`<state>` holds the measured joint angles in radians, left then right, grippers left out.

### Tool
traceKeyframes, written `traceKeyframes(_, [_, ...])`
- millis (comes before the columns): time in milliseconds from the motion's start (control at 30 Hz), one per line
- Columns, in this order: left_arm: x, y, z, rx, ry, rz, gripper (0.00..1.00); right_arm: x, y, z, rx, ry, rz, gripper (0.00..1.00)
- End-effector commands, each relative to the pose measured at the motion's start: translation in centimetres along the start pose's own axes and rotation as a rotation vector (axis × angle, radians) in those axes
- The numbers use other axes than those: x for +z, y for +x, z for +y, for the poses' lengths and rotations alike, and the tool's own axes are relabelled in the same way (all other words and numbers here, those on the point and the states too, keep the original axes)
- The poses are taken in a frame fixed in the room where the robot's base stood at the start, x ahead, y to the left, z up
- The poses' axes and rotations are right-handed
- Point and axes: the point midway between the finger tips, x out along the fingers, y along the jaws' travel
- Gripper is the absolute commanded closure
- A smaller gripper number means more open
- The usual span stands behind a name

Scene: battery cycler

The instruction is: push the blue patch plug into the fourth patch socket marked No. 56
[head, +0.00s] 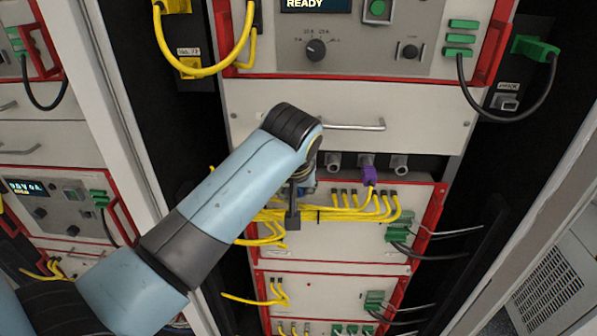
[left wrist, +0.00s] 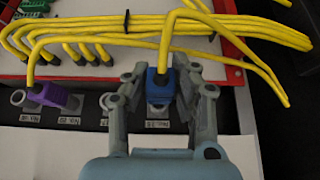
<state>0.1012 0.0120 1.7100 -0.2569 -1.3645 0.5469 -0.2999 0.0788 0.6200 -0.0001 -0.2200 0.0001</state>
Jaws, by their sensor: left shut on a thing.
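The blue patch plug (left wrist: 158,88) is between the fingers of my left gripper (left wrist: 160,73), which is shut on it. A yellow cable rises from its back. The plug lines up with the fourth patch socket (left wrist: 158,110), above the label (left wrist: 158,124) whose number is too small to read surely. The plug covers the socket's mouth, so I cannot tell how deep it sits. In the head view my left gripper (head: 303,183) is mostly hidden behind my forearm, and so are the plug and this socket. My right gripper is not in view.
A bundle of yellow cables (head: 335,214) crosses just below. A drawer handle (head: 352,126) juts out above.

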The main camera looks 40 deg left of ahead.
Motion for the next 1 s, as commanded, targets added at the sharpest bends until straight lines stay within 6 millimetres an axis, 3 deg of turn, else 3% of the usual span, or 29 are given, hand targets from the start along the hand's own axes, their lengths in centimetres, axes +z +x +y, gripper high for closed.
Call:
traceKeyframes(500, [1.9, -1.1, 0.0, 0.0, 0.0, 0.0, 0.94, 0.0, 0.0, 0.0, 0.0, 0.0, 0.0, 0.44])
traceKeyframes(1000, [2.0, -1.2, 0.0, 0.0, 0.0, 0.0, 0.94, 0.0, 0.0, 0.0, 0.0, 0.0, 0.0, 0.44])
